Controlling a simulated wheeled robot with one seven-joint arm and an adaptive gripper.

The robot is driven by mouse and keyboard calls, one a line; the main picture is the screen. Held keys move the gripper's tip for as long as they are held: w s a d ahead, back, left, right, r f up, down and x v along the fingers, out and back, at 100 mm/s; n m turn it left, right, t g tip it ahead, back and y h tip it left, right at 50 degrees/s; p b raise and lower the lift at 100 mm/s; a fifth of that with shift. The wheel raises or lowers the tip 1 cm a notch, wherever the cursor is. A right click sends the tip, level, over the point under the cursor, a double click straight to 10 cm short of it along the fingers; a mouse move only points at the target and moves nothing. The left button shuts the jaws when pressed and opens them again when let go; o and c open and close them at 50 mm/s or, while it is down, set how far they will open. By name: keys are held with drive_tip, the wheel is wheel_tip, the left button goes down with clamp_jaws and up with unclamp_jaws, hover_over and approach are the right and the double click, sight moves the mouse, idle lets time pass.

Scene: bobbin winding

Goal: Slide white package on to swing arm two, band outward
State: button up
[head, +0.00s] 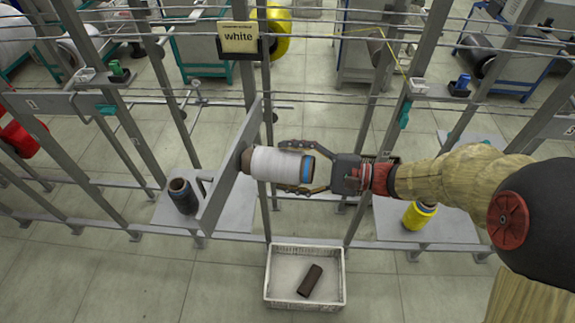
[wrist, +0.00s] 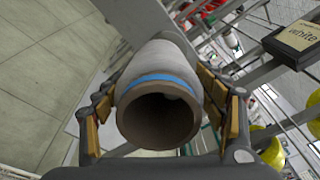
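The white package (head: 277,165) lies level, its brown tube showing at both ends. Its blue band (head: 307,170) is at the end facing my gripper, and the band also shows in the wrist view (wrist: 160,78). My gripper (head: 297,168) has one finger above and one below the package, and both lie against its sides. The package's far end is close against the grey plate of the swing arm (head: 222,185). The spindle is hidden, so I cannot tell how far the package is on it. No number shows on this swing arm.
A sign reading "white" (head: 239,38) hangs above. A dark package (head: 183,195) stands on the shelf at left, a yellow one (head: 419,215) at right. Metal posts and rails stand close around.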

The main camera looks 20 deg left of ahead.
drive_tip(key=o, duration=0.3)
drive_tip(key=d, duration=0.8)
drive_tip(key=d+r, duration=0.1)
drive_tip(key=d, duration=0.3)
drive_tip(key=shift+w, duration=0.4)
drive_tip(key=s+d+f+n+g+h, duration=0.1)
drive_tip(key=s+d+f+n+h, duration=0.2)
drive_tip(key=s+d+f+h, duration=0.8)
drive_tip(key=s+d+r+n+t+h, duration=0.1)
drive_tip(key=d+r+t+h, duration=0.1)
drive_tip(key=r, duration=0.3)
drive_tip(key=s+d+r+n+t+h, duration=0.1)
drive_tip(key=d+r+t+h, duration=0.1)
drive_tip(key=d+r, duration=0.3)
drive_tip(key=s+d+r+n+t+h, duration=0.1)
drive_tip(key=s+d+r+t+h, duration=0.1)
drive_tip(key=r, duration=0.3)
drive_tip(key=shift+d+r+n+t, duration=0.15)
drive_tip(key=shift+d+n+t, duration=0.25)
drive_tip(key=shift+d+t, duration=0.5)
